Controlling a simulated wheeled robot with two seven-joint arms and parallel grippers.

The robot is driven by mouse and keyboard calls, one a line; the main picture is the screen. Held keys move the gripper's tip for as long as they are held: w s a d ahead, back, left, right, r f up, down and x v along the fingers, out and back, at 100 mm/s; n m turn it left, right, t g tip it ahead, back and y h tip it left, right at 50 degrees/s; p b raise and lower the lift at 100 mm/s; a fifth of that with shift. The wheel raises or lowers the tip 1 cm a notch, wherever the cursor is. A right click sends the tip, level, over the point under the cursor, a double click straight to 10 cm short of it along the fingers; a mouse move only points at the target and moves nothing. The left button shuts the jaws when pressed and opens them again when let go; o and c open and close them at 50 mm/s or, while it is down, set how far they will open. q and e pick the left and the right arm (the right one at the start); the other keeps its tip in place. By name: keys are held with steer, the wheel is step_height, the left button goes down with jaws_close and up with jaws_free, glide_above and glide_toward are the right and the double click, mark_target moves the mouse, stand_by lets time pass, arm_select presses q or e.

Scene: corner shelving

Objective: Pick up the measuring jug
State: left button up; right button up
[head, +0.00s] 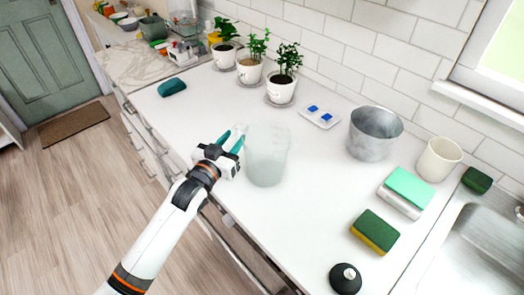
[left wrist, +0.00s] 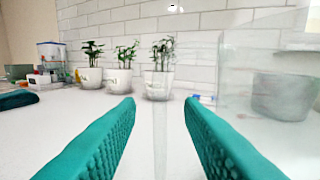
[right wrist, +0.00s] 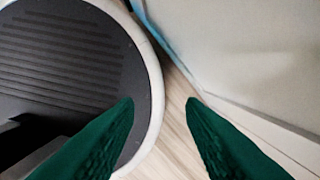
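The measuring jug (head: 266,158) is a translucent, pale, tall vessel standing upright on the white countertop. My left gripper (head: 234,138) is at its left side, with teal fingers open. In the left wrist view the clear jug body (left wrist: 240,110) fills the right side. A faint vertical translucent strip, perhaps its handle, shows between the open fingers (left wrist: 160,105); I cannot tell whether they touch it. My right gripper (right wrist: 160,102) is open and empty, low down over the floor; it is not visible in the head view.
Potted plants (head: 281,88) stand along the back wall. A metal pot (head: 374,134), a cream cup (head: 439,160), sponges (head: 376,232) and a black round item (head: 345,279) are to the right. A teal cloth-like item (head: 172,87) lies left.

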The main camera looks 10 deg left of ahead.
arm_select(q)
steer(key=shift+x, duration=1)
steer(key=shift+f, duration=0.1)
steer(key=shift+s, duration=0.1)
steer(key=shift+c, duration=0.3)
jaws_close()
